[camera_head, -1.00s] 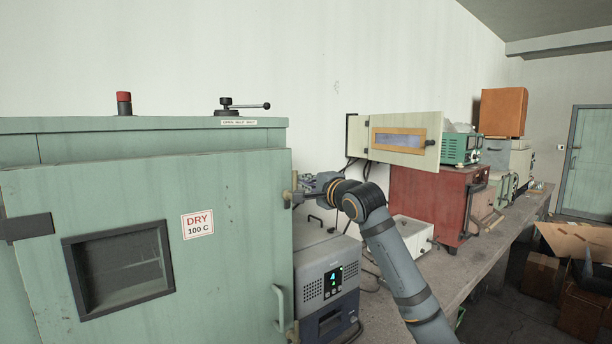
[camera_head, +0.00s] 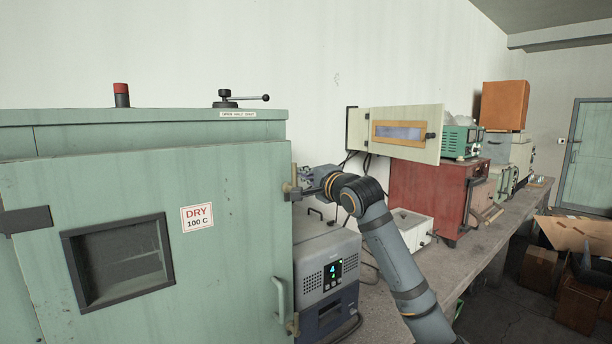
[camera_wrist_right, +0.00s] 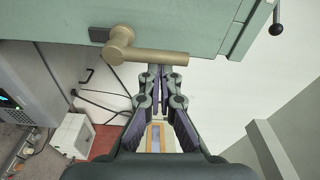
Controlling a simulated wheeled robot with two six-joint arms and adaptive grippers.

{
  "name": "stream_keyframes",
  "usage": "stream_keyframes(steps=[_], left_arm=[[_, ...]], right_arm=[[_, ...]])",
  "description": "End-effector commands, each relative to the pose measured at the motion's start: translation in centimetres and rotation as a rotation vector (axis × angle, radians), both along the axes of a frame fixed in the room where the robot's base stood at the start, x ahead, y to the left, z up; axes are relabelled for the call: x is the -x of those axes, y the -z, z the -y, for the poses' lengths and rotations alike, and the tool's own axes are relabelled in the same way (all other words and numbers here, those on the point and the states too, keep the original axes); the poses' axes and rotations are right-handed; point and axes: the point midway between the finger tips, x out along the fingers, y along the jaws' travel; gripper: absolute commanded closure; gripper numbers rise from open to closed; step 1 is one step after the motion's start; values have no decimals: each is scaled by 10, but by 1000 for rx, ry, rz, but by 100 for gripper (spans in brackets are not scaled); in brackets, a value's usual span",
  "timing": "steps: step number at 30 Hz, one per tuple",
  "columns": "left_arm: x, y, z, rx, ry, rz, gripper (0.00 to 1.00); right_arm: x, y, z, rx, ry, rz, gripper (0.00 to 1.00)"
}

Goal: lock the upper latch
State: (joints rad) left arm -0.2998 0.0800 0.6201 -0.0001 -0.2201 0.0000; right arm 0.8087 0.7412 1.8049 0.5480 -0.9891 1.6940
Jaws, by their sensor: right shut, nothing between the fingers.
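The upper latch (camera_head: 291,190) is a brass piece at the right edge of the green oven door (camera_head: 240,215), high up. In the right wrist view its brass handle (camera_wrist_right: 160,56) lies crosswise, with a round knob-like pivot at its left end. My right gripper (camera_head: 305,176) is beside the latch on its right. In the right wrist view my right gripper (camera_wrist_right: 157,72) is shut and empty, its fingertips close against the handle's edge. I cannot tell whether they touch it. A lower brass latch (camera_head: 292,325) shows near the door's bottom right. My left gripper is not in view.
A grey device with a lit display (camera_head: 328,270) stands close right of the oven, below my right arm. A wall cabinet (camera_head: 380,115) and a red oven (camera_head: 425,190) are farther right along the bench. A black lever (camera_head: 240,99) sits on the oven top.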

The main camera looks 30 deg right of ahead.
Motion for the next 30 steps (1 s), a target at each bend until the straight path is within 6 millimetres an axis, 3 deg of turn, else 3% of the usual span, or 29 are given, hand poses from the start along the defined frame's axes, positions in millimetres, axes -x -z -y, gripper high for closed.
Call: stream_keyframes(steps=[11, 30], left_arm=[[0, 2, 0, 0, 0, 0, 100], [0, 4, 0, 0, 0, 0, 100]], right_arm=[[1, -1, -8, 146, -1, 12, 100], [3, 4, -37, 737, -2, 58, 100]])
